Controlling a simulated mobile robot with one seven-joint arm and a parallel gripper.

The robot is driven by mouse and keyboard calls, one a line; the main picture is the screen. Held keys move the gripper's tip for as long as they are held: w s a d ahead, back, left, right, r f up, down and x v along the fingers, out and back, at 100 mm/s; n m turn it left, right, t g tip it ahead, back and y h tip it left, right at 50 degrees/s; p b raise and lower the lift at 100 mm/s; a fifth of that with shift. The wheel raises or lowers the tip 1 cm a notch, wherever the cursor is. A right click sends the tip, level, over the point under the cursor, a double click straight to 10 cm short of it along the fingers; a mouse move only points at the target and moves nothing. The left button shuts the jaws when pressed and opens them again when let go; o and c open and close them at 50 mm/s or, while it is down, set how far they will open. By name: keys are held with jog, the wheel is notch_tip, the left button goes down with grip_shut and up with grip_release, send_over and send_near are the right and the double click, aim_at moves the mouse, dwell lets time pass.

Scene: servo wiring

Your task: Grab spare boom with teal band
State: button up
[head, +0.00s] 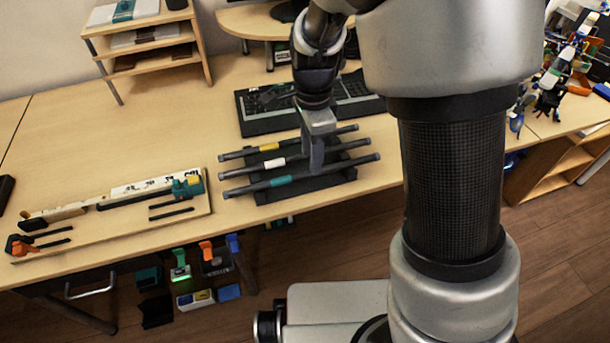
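A black boom with a teal band (281,181) lies in the black rack (262,197), as the nearest of three parallel booms. A boom with a white band (275,162) lies in the middle and one with a yellow band (269,147) lies at the back. My gripper (316,172) hangs down over the rack, right of the coloured bands. One finger shows in front of the middle boom, and its tip is near the teal-banded boom. The other finger is hidden, so I cannot tell whether it is open or touching a boom.
A keyboard (262,113) lies just behind the rack. A wooden board with parts (192,222) lies to the left. A wooden shelf (150,48) and a monitor stand (248,22) are at the back. The desk between board and shelf is clear.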

aim_at(308, 172)
jog(key=f, duration=0.1)
jog(key=f+b, duration=0.1)
jog(key=f, duration=0.1)
jog(key=f+b, duration=0.1)
jog(key=f, duration=0.1)
jog(key=shift+w+a+f, duration=0.15)
jog(key=shift+w+a, duration=0.15)
jog(key=shift+a, duration=0.1)
grip_shut()
